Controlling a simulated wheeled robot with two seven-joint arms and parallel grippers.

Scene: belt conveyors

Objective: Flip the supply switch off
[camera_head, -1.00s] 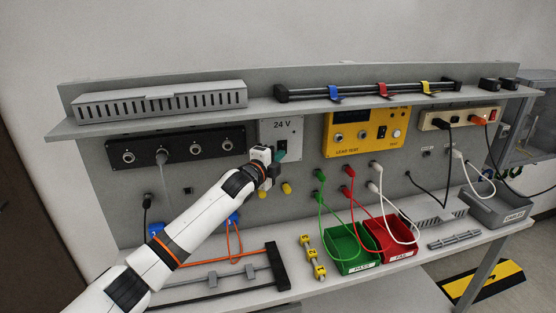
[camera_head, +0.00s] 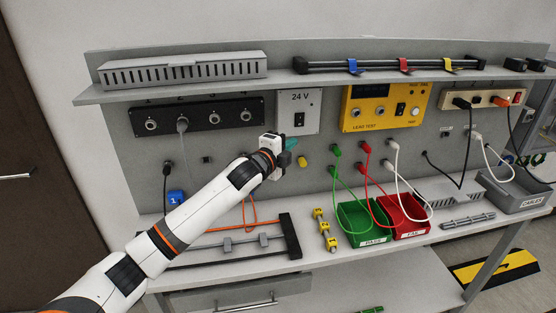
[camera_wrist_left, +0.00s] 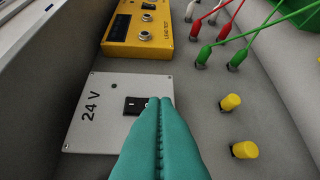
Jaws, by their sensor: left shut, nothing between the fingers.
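The 24 V supply panel (camera_head: 291,104) is a light grey plate on the bench's back wall. Its black rocker switch (camera_head: 299,119) is in plain view there. In the left wrist view, the panel (camera_wrist_left: 88,130) carries the switch (camera_wrist_left: 132,105), partly covered at its right edge by my fingers; I cannot tell which way the rocker is tipped. My left gripper (camera_head: 295,144) is shut and empty, its teal fingertips just below the panel in the head view. The fingers also show in the left wrist view (camera_wrist_left: 160,104); contact with the switch cannot be told. My right gripper is not in view.
Green, red and white leads hang over the green bin (camera_head: 362,222) and red bin (camera_head: 404,214). A shelf (camera_head: 200,88) juts out above.

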